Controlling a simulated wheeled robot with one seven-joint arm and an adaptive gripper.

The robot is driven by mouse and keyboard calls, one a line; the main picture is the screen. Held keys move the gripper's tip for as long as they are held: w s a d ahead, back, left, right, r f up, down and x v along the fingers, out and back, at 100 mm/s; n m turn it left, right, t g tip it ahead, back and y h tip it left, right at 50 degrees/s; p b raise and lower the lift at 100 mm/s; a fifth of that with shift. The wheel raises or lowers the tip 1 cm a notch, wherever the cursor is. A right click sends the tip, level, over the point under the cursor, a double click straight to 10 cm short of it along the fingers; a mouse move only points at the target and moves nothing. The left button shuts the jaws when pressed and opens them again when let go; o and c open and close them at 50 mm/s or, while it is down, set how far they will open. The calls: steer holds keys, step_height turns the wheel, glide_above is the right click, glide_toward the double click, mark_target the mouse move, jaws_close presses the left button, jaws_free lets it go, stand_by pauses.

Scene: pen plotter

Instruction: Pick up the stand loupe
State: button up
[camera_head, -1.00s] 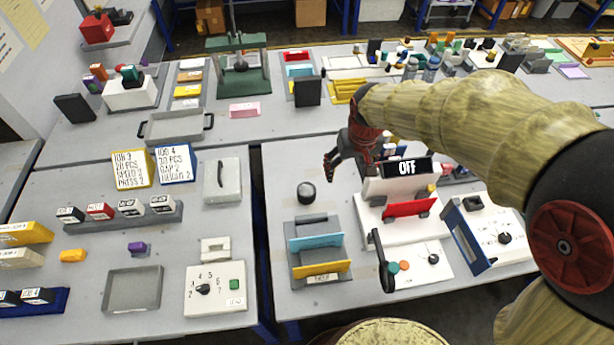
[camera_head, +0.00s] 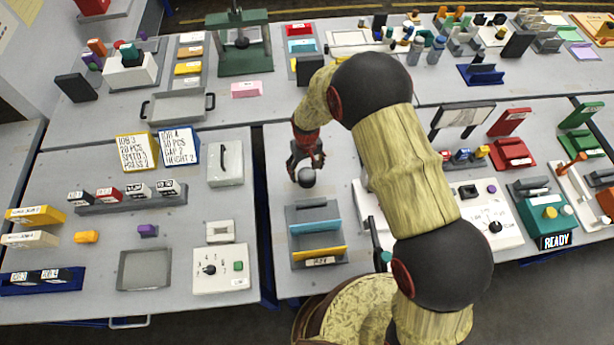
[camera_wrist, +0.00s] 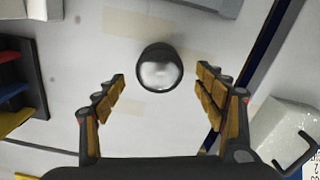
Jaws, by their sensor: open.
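The stand loupe (camera_head: 306,177) is a small dark cylinder with a pale, glassy top. It stands upright on the grey table, behind the rack with blue and yellow plates. In the wrist view the loupe (camera_wrist: 160,68) lies ahead of the fingertips, roughly centred between them. My gripper (camera_head: 305,160) hangs over the loupe in the head view and partly covers it. In the wrist view my gripper (camera_wrist: 165,82) is open and empty, its two fingers spread wide on either side and apart from the loupe.
The rack (camera_head: 318,236) stands just in front of the loupe. A white case with a dark handle (camera_head: 225,164) lies to the left, across the gap between tables. Bare table surrounds the loupe. My arm hides part of the machines to the right.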

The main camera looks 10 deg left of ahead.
mark_target(307, 174)
step_height(307, 174, down, 5)
stand_by(0.3)
steer(key=shift+c, duration=0.3)
steer(key=c, duration=1.1)
steer(key=shift+r, duration=0.15)
steer(key=shift+c, duration=0.4)
